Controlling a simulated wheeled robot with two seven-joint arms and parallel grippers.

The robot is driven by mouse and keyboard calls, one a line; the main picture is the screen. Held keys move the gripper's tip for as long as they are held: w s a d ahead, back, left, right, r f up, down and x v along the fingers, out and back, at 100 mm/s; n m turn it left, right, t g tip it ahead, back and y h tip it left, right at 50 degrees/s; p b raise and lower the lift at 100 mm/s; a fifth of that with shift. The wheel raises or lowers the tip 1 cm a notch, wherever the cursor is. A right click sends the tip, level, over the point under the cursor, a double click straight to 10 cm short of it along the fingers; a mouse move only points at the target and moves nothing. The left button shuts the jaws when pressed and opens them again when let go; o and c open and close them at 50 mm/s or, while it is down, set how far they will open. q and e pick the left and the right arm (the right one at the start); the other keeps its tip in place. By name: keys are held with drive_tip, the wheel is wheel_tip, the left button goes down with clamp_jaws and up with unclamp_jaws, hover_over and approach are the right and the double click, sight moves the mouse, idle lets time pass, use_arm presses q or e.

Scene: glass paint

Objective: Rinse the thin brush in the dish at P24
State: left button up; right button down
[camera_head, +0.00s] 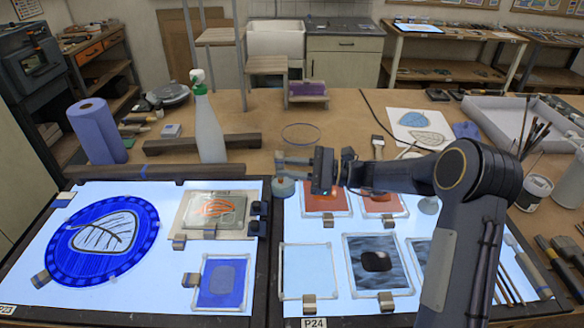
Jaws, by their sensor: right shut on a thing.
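My right gripper (294,165) comes in from the right above the far left corner of the lit panel labelled P24 (314,323). It is shut on a slim thing, which looks like the thin brush; the fingers hide most of it. My left gripper is not in view.
Framed glass panes, one with a dark blot (376,261), lie on P24. A second lit panel with a blue leaf disc (103,240) lies left. A white spray bottle (207,125) and a dark bar (166,145) stand behind. Several brushes lie at the right.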

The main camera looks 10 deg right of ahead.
drive_tip(key=shift+s+d+b, duration=0.1)
drive_tip(key=shift+d+b, duration=0.2)
drive_tip(key=shift+b, duration=0.2)
idle(1.4)
drive_tip(key=shift+r, duration=0.15)
wheel_tip(320, 180, up, 8)
drive_tip(key=s+p, duration=0.1)
drive_tip(key=p, duration=0.3)
drive_tip(key=shift+s+a+p, duration=0.2)
drive_tip(key=shift+s+p, duration=0.1)
drive_tip(key=shift+p, duration=0.1)
idle(0.6)
